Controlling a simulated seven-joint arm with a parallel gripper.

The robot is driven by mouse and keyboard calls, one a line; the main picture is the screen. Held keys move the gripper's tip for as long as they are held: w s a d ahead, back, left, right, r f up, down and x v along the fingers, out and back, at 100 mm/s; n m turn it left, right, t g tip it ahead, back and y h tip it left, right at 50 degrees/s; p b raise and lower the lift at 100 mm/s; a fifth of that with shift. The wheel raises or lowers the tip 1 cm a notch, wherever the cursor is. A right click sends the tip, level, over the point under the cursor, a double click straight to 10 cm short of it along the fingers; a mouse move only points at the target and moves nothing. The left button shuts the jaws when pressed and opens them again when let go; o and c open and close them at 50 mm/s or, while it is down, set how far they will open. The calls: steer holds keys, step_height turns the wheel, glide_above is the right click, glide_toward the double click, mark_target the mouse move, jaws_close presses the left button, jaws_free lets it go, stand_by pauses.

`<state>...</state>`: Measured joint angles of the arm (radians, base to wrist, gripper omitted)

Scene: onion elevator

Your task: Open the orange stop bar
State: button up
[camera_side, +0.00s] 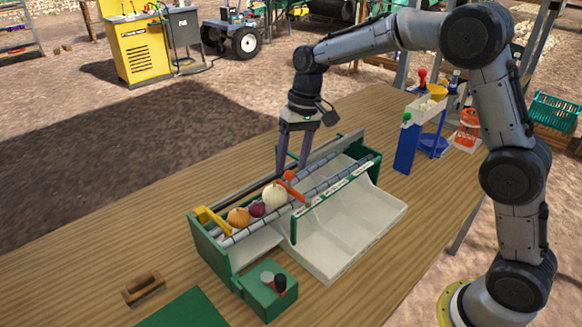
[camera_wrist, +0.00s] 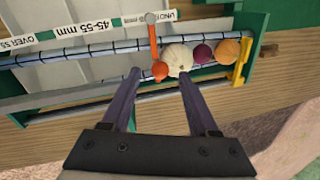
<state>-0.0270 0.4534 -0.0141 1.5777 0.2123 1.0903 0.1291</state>
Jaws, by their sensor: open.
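The orange stop bar (camera_side: 294,190) lies across the roller track of the green-framed sorter, with a round knob at its end. In the wrist view the bar (camera_wrist: 153,40) runs up from its knob, beside the white onion (camera_wrist: 178,58). My gripper (camera_side: 291,171) is open and points down at the knob end of the bar. In the wrist view the knob shows between the fingertips of my gripper (camera_wrist: 161,73), nearer the left finger. I cannot tell whether either finger touches it. The white onion (camera_side: 275,195) sits against or very near the bar.
A purple onion (camera_side: 257,209) and an orange onion (camera_side: 238,217) line up behind the white one, toward a yellow bar (camera_side: 212,219). White chutes (camera_side: 345,232) slope off the track's front. A green box with knobs (camera_side: 267,292) stands at the near left end.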

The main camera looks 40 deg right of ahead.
steer(key=shift+a+f, duration=0.2)
steer(key=shift+f, duration=0.85)
jaws_close()
steer(key=shift+r, duration=0.1)
stand_by(0.6)
